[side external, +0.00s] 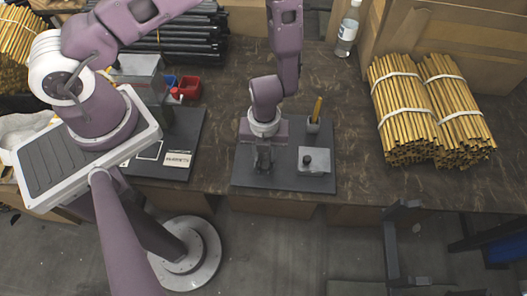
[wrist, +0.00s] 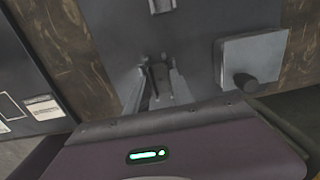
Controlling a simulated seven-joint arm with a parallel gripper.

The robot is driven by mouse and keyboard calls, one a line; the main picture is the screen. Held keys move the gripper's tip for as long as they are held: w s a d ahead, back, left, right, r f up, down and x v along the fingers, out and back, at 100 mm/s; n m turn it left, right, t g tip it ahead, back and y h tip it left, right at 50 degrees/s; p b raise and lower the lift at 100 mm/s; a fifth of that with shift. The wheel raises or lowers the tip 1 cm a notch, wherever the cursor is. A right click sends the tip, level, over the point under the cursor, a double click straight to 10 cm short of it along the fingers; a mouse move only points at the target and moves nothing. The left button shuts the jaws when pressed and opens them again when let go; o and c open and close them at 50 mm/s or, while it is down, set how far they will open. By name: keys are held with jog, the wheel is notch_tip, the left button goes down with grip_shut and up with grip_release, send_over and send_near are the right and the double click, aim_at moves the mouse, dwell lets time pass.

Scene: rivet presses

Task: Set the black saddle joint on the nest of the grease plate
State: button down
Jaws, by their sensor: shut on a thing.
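My gripper (side external: 263,157) points down over the dark grey plate (side external: 245,179) on the bench, low and close to its surface. In the wrist view its fingers (wrist: 161,85) are shut on a small dark thing, which I take as the black saddle joint (wrist: 160,78); its shape is mostly hidden by the fingers. The plate also fills the middle of the wrist view (wrist: 110,40). A grey square block with a dark knob (wrist: 250,60) is on the plate to the right of the fingers. The nest cannot be made out, and whether the joint touches the plate is unclear.
A small cup with a yellow-handled tool (side external: 313,122) stands at the plate's back right. Another dark board with white labels (side external: 178,159) lies to the left, near red and blue bins (side external: 187,87). Tied brass rods (side external: 405,110) lie right; the bench between is clear.

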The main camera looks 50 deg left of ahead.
jog(key=c, duration=1.1)
grip_release()
jog(key=shift+a+f, duration=0.1)
jog(key=shift+f, duration=0.65)
jog(key=shift+r, duration=0.1)
notch_tip(320, 180, up, 13)
notch_tip(320, 180, up, 18)
jog(key=r+n+t+y, duration=0.1)
jog(key=n+t+y, duration=0.2)
jog(key=n, duration=1)
send_over(265, 160)
jog(key=a, duration=1)
jog(key=s+r+n+h, duration=0.1)
jog(key=s+r+n, duration=0.2)
jog(key=s+n, duration=0.1)
jog(key=s+r+n+t+h, duration=0.1)
jog(key=s+r+n, duration=0.2)
jog(key=s+n, duration=0.1)
jog(key=s+r+n+t+h, duration=0.1)
jog(key=s+r+n, duration=0.2)
jog(key=n, duration=0.3)
jog(key=shift+s+d+r, duration=0.25)
jog(key=shift+s+d, duration=0.1)
jog(key=shift+s, duration=0.2)
